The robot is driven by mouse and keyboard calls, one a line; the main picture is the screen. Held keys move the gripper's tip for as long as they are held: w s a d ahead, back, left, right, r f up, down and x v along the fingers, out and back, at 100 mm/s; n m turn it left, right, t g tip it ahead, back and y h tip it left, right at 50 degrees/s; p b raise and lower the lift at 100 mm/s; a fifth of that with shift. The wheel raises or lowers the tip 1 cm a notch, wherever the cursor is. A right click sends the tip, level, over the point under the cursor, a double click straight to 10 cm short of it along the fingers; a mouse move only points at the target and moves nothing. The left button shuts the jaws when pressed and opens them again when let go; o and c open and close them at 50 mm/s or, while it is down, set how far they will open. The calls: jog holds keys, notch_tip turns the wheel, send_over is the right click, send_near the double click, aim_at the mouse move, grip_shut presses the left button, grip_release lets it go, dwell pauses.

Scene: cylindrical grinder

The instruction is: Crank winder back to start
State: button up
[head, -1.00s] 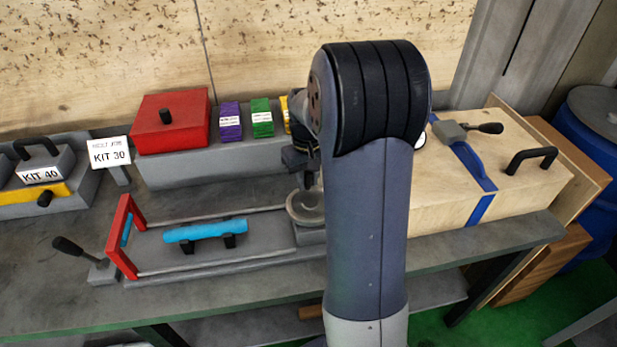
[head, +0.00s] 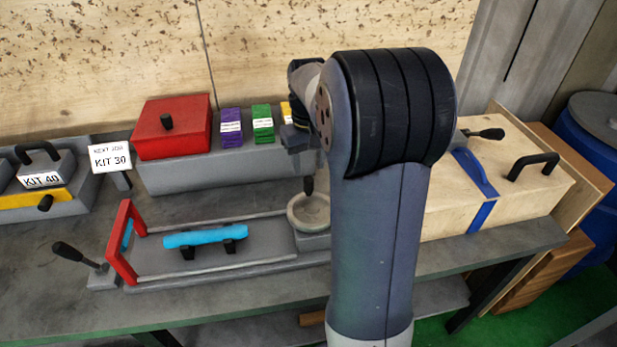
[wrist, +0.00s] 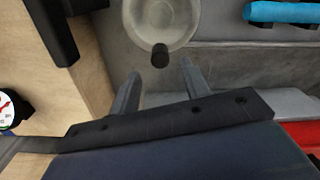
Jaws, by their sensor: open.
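The winder is a round grey dish-like wheel (head: 309,211) on the right end of the grey fixture, with a dark upright crank knob (head: 308,186) at its far rim. The wheel also shows at the top of the wrist view (wrist: 165,22), with the knob (wrist: 160,55) at its rim nearest my gripper. My gripper (wrist: 158,82) is open and empty. Its two fingers point toward the wheel, and the knob lies just beyond the fingertips, between their lines.
A blue cylinder (head: 205,236) lies on black supports left of the wheel, with a red frame (head: 124,243) at the fixture's left end. A black-handled lever (head: 80,256) stands farther left. A red box (head: 173,127) sits behind. A wooden crate (head: 440,208) stands close on the right.

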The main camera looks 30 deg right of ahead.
aim_at(311, 178)
jog(key=shift+r, duration=1.95)
jog(key=shift+f, duration=0.1)
notch_tip(311, 178, down, 11)
jog(key=shift+r, duration=0.2)
jog(key=shift+d+f+m, duration=0.1)
jog(key=shift+f+m, duration=0.05)
jog(key=shift+m, duration=0.15)
jog(key=shift+s+d+m, duration=0.15)
jog(key=shift+d+m, duration=0.1)
jog(key=shift+m, duration=0.35)
